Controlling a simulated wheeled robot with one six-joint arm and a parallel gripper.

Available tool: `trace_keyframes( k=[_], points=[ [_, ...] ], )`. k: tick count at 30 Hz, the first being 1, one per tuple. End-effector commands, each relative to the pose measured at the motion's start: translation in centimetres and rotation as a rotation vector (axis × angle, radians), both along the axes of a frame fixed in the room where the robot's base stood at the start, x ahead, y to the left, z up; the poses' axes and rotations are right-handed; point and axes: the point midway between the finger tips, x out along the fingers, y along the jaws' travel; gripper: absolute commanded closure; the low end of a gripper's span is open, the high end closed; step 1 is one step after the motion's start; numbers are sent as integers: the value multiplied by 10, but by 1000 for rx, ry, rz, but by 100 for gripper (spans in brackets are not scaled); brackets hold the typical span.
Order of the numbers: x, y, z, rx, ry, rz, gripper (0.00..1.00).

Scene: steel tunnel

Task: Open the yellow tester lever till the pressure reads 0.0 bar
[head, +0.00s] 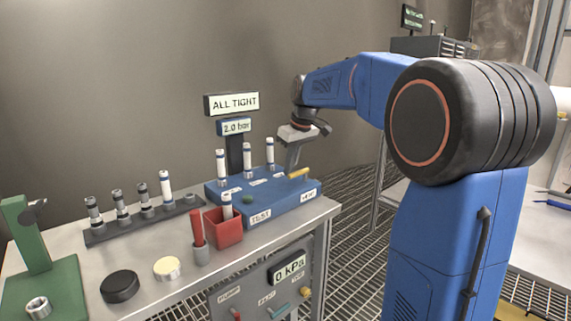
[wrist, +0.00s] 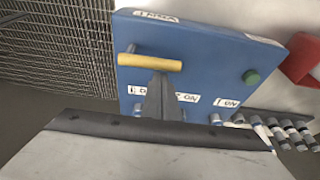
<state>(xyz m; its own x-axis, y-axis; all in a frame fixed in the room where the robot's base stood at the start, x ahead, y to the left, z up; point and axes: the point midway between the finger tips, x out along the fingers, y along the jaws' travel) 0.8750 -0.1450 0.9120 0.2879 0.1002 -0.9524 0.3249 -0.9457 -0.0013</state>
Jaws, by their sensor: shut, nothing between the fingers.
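The blue tester box (head: 262,198) stands on the right end of the bench, with several white cartridges upright along its back. Its yellow lever (head: 299,173) sits at the box's right side. The lever also shows in the wrist view (wrist: 150,62), lying crosswise at the upper left. The pressure display (head: 235,126) reads 2.0 bar, below a sign (head: 232,103) reading ALL TIGHT. My gripper (head: 291,171) is shut and empty. Its fingertips are close by the lever in both views; I cannot tell whether they touch it. A green button (wrist: 251,76) is on the box top.
A red bin (head: 224,230) with a cartridge and a red-handled tool (head: 198,235) stand in front of the box. A rack (head: 140,222) of cartridges is to the left. A green press (head: 37,260) stands far left. Grating floor (head: 350,240) lies right of the bench.

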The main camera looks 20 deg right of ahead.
Motion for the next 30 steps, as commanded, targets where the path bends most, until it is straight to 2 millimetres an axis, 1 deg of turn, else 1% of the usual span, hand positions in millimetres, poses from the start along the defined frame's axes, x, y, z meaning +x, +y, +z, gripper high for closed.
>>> trace_keyframes(
  k=[5, 19, 26, 30],
  points=[
    [-7, -3, 2, -1, -1, 0, 100],
    [-8, -3, 2, -1, -1, 13, 100],
    [-11, -3, 2, -1, -2, 74, 100],
    [-15, -4, 2, 1, 0, 139, 100]
  ],
)
